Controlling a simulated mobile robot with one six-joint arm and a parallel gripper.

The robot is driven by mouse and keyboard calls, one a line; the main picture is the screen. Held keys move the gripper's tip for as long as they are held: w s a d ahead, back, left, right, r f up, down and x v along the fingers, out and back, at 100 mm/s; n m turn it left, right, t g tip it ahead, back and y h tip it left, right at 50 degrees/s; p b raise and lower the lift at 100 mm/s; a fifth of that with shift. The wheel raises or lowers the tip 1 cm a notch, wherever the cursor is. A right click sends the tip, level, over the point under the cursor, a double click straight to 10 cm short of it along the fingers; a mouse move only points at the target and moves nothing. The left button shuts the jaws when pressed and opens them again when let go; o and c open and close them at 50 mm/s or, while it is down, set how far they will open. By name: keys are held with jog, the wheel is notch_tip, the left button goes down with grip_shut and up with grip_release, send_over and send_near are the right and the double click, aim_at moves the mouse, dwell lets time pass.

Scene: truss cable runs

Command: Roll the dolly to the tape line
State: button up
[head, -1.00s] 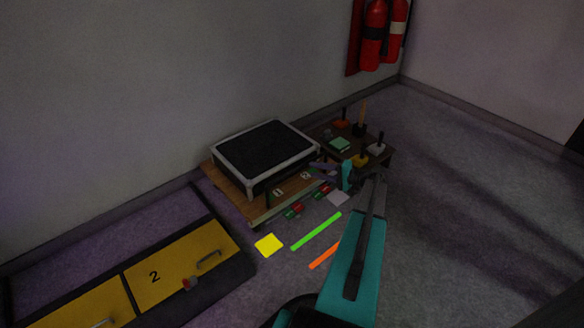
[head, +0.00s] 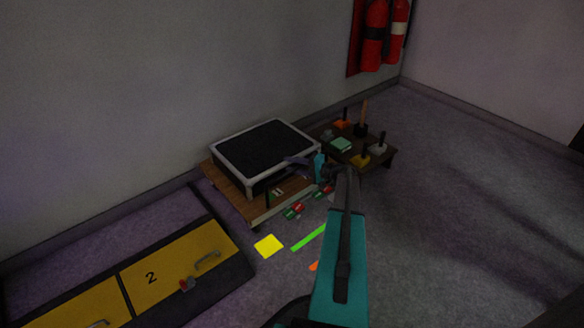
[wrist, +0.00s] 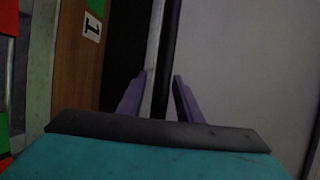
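A green tape strip (head: 309,238) lies on the floor, with an orange strip (head: 314,266) beside it, mostly hidden by my arm. A low wooden platform (head: 225,184) against the wall carries a black case with a pale frame (head: 262,147). I cannot tell whether this platform or the small dark table is the dolly; wheels do not show clearly. My gripper (head: 293,161) hangs at the case's right front corner. In the wrist view its purple fingers (wrist: 160,95) are apart, with a pale rail and dark strip beyond; contact cannot be told.
The small dark table (head: 382,160) holds several handled blocks to the right. A yellow square (head: 268,245) lies on the floor. A yellow panelled unit marked 2 (head: 175,262) stands at lower left. Fire extinguishers (head: 375,32) hang at the back. Floor on the right is clear.

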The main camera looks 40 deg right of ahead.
jog(key=shift+w, duration=0.1)
grip_shut()
jog(key=shift+a, duration=0.15)
